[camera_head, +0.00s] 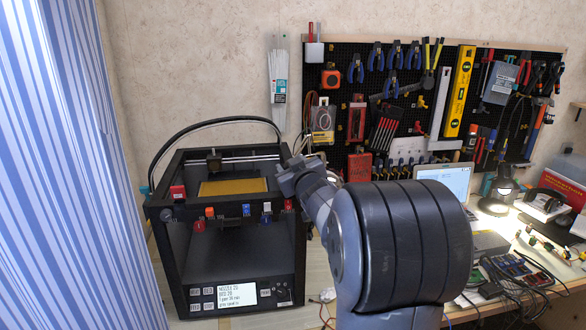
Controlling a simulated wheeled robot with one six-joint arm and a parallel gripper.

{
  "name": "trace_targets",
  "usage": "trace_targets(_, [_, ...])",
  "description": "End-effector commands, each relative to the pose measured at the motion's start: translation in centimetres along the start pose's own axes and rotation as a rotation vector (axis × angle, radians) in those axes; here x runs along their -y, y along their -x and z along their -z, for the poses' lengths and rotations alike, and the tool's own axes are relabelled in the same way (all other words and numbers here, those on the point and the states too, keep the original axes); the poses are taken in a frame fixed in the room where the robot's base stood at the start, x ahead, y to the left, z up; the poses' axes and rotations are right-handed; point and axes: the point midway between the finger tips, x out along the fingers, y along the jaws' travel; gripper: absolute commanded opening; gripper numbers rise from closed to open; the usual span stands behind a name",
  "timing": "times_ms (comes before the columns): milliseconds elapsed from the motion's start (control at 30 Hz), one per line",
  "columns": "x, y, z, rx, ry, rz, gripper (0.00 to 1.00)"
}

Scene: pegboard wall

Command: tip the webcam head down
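My gripper (290,178) is at the front right top corner of a black box-frame 3D printer (172,255). My arm reaches up to it from the lower right. The fingers are too small and too hidden by my wrist to tell whether they are open or shut, or whether they touch anything. I cannot make out a webcam for sure. A small pale and dark object (308,157) shows just behind my gripper, partly hidden; I cannot tell what it is.
The printer has a lit screen (238,295), a yellowish bed (233,187) and several coloured parts along its top front edge. A pegboard (340,58) with tools hangs behind. A lamp (503,182) and cluttered electronics stand at the right. A striped curtain (65,170) hangs at the left.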

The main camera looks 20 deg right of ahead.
Motion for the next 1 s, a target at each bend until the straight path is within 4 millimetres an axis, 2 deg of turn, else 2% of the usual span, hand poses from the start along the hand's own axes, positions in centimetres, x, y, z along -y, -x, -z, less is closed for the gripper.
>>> trace_targets(467, [0.07, -0.01, -0.04, 0.003, 0.016, 0.000, 0.24])
trace_targets(500, [0.06, 0.00, -0.04, 0.003, 0.016, 0.000, 0.50])
trace_targets(733, [0.05, -0.01, -0.03, 0.003, 0.015, 0.000, 0.68])
trace_targets(1000, [0.04, 0.12, -0.02, 0.003, 0.015, -0.001, 0.68])
